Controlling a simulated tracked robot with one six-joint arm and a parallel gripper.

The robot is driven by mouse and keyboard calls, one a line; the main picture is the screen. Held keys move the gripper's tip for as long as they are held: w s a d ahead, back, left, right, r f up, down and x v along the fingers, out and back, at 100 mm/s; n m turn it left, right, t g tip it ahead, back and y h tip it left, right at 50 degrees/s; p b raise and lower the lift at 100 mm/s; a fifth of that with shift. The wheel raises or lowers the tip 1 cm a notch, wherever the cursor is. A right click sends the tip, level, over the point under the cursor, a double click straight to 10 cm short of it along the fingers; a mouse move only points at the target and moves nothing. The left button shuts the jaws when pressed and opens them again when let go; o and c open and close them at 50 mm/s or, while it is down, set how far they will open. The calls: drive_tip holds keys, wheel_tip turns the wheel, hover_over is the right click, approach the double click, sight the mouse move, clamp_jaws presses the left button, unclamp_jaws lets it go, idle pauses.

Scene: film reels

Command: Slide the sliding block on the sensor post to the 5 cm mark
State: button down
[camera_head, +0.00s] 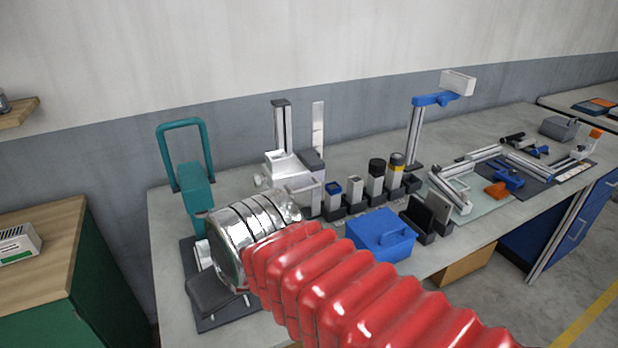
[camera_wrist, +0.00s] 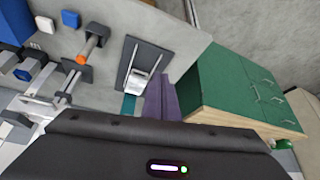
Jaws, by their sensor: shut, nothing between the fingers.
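The sensor post (camera_head: 283,125) is an upright grey rail with a dark cap, standing at the back of the bench in the head view. A pale upright scale (camera_head: 318,128) stands beside it; its marks are too small to read. The dark body of my gripper (camera_wrist: 160,145) fills the bottom of the wrist view. Contact with the block cannot be seen.
A teal press (camera_head: 195,185) stands left of the post. Several small holders and a blue box (camera_head: 380,235) sit to the right. A taller blue-armed stand (camera_head: 415,130) is farther right. A green cabinet (camera_wrist: 240,85) shows in the wrist view.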

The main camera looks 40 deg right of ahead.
drive_tip(key=w+d+r+m, duration=0.1)
drive_tip(key=w+d+r, duration=0.2)
drive_tip(key=d, duration=0.7)
drive_tip(key=w+d+r+m+h, duration=0.1)
drive_tip(key=w+d+r, duration=0.2)
drive_tip(key=d+r, duration=0.3)
drive_tip(key=w+d+r+m+t+h, duration=0.1)
drive_tip(key=w+d+r, duration=0.2)
drive_tip(key=d, duration=1.1)
wheel_tip(320, 180, up, 2)
drive_tip(key=shift+w+r, duration=0.1)
drive_tip(key=shift+w, duration=0.25)
drive_tip(key=shift+d, duration=0.1)
approach(310, 177)
drive_tip(key=shift+w+a+f, duration=0.3)
drive_tip(key=shift+w+a, duration=0.6)
drive_tip(key=shift+w, duration=0.15)
drive_tip(key=shift+s+a+f, duration=0.1)
drive_tip(key=shift+s+f, duration=0.05)
drive_tip(key=shift+f, duration=0.9)
drive_tip(key=shift+s+f, duration=0.15)
drive_tip(key=shift+f, duration=0.85)
